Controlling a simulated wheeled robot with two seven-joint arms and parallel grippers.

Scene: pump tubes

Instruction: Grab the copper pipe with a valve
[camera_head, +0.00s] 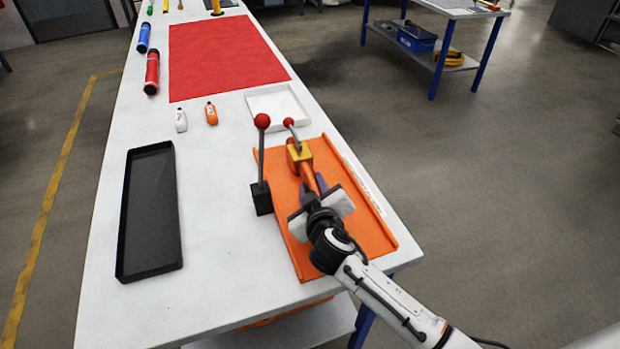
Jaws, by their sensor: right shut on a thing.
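The copper pipe with a valve (308,178) is over the orange tray (375,236) at the right side of the table. Its yellow valve body (299,152) carries a lever with a red ball knob (289,122). My right gripper (318,197) is shut on the pipe below the valve, and my gripper hides the pipe's near end. I cannot tell whether the pipe touches the tray. My left gripper is not in view.
A black block with an upright red-knobbed lever (262,198) stands at the orange tray's left edge. A black tray (150,215), a white tray (277,106), two small bottles (211,114) and a red mat (222,57) are on the table. The table's middle is clear.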

